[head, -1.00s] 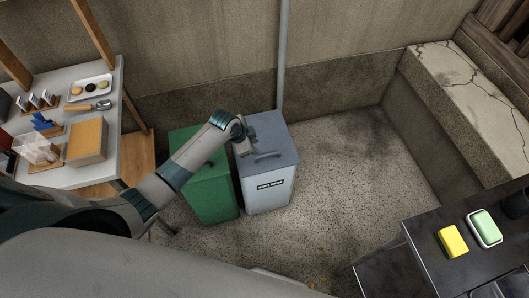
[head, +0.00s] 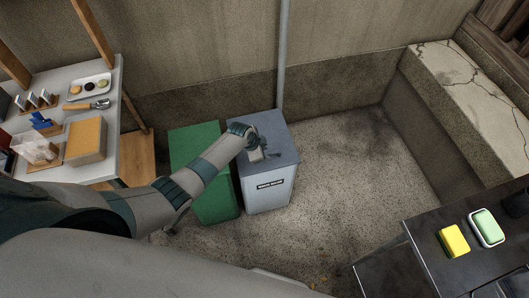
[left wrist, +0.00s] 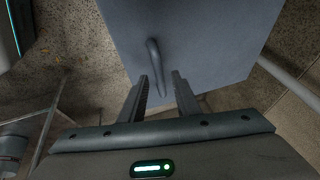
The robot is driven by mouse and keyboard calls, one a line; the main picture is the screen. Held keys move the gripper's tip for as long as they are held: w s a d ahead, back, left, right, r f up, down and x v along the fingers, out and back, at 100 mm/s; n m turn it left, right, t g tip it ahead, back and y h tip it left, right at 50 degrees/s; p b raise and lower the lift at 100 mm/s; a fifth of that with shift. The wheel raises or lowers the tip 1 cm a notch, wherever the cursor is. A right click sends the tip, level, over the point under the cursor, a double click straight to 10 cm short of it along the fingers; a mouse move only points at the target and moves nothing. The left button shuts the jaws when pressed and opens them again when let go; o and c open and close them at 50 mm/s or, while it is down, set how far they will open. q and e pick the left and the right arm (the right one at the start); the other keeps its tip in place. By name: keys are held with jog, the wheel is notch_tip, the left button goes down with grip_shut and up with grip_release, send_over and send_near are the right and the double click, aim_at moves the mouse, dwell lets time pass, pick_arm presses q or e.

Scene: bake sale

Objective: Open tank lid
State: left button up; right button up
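The tank is a grey-blue box (head: 268,190) with a dark label on its front, standing on the floor. Its lid (head: 278,128) lies flat on top, closed. My left gripper (head: 262,155) is just above the lid, by the handle. In the left wrist view the curved bar handle (left wrist: 154,55) stands out from the lid (left wrist: 205,40). My left gripper's two fingers (left wrist: 160,79) are apart, and the handle's near end reaches between them. I cannot tell whether they touch it. My right gripper is not in view.
A green bin (head: 213,205) stands close against the tank's left side. A shelf (head: 115,150) with trays and food is at the left. A dark counter (head: 420,240) with a yellow sponge (head: 453,240) is at the lower right. Floor right of the tank is clear.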

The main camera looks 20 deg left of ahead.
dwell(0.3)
pick_arm(q)
grip_shut()
